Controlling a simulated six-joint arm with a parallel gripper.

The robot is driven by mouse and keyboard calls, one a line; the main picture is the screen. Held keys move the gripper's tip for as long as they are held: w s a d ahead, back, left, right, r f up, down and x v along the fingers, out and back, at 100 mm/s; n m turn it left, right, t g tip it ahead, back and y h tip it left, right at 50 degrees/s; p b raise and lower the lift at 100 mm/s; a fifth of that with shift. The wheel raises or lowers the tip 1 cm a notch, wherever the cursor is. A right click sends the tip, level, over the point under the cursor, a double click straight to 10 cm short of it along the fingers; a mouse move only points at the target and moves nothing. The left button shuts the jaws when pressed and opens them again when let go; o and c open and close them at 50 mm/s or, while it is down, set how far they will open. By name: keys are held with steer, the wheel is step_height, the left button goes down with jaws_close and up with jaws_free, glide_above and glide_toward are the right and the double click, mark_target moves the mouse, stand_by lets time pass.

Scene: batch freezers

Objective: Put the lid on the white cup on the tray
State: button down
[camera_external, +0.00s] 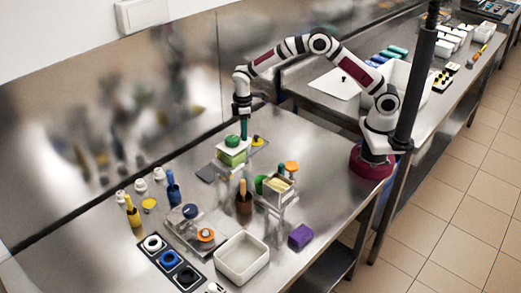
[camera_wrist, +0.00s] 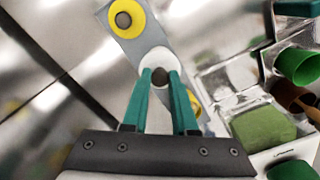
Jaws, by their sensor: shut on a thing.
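My gripper (camera_external: 244,136) points down over the back part of the near table. In the wrist view its two teal fingers (camera_wrist: 161,78) are closed on a small dark knob at the middle of a white round piece (camera_wrist: 153,57), which looks like the lid. This piece is over a narrow grey tray (camera_wrist: 143,37). I cannot tell whether it touches the tray or sits on a white cup; anything below it is hidden. A yellow round piece with a grey centre (camera_wrist: 124,19) is on the tray, and another yellow piece (camera_wrist: 193,103) shows beside the right finger.
A green-and-white box (camera_external: 231,155) stands close in front of my gripper. A metal stand (camera_external: 278,196) and an orange-topped item (camera_external: 291,166) are to its right. A white bin (camera_external: 242,258) and a dark rack of rings (camera_external: 170,258) are at the front. The steel wall is behind.

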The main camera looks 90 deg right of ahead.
stand_by(0.4)
steer(key=shift+c, duration=0.7)
jaws_free()
steer(key=shift+r, duration=3.5)
jaws_close()
